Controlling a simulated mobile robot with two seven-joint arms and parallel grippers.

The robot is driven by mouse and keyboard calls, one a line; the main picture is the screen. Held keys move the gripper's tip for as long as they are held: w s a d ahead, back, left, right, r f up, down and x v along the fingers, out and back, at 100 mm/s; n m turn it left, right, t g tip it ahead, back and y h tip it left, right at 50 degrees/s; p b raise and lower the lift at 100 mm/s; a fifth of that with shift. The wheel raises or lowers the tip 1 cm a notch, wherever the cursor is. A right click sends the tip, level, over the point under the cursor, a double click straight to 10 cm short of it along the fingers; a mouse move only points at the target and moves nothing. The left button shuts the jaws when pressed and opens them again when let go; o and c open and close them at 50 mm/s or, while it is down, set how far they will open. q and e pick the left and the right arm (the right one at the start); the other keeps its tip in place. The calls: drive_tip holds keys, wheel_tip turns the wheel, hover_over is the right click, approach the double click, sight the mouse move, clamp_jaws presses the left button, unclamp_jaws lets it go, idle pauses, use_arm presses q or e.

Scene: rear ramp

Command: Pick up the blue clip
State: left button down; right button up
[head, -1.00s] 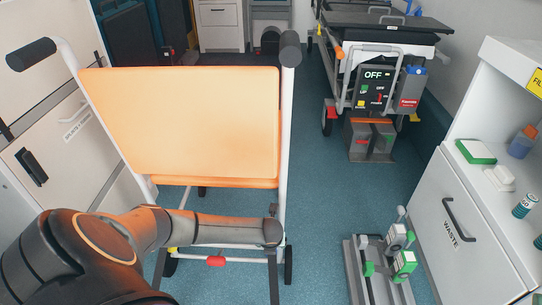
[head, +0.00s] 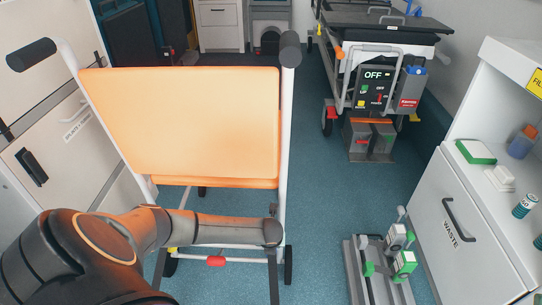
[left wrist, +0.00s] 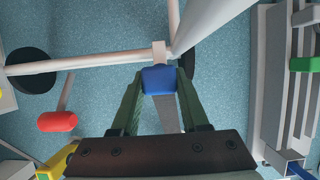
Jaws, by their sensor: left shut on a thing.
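The blue clip (left wrist: 159,79) shows in the left wrist view against a white bar of the orange-backed chair (head: 180,122). My left gripper (left wrist: 159,86) has one green finger on each side of the clip and is shut on it. The clip appears to touch a small white joint on the bar; whether it is fastened there I cannot tell. In the head view my left arm reaches across the chair's lower frame, and its gripper and the clip are hidden. My right gripper is in neither view.
A red clip (left wrist: 57,122) sits left of the gripper; it also shows low on the chair (head: 215,261). A grey ramp-like rack with green and white parts (head: 403,262) stands right of the chair. A white waste cabinet (head: 470,225) borders the right. Blue floor lies between.

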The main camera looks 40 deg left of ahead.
use_arm(q)
drive_tip(key=shift+r, duration=0.15)
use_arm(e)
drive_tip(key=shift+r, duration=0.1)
use_arm(q)
drive_tip(key=shift+r+p, duration=0.55)
drive_tip(key=shift+p, duration=0.05)
wheel_tip(320, 180, up, 2)
drive_tip(key=shift+r+p, duration=0.15)
drive_tip(key=shift+p, duration=0.8)
drive_tip(key=s+d+r+p, duration=0.8)
drive_tip(key=s+d+r, duration=0.1)
drive_tip(key=s, duration=0.1)
drive_tip(key=shift+s+r+p, duration=0.15)
drive_tip(key=shift+s+p, duration=0.15)
drive_tip(key=shift+p, duration=0.05)
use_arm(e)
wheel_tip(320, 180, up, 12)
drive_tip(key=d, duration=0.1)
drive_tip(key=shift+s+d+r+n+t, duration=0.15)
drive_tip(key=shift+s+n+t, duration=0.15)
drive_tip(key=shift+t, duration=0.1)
use_arm(q)
drive_tip(key=shift+d, duration=0.1)
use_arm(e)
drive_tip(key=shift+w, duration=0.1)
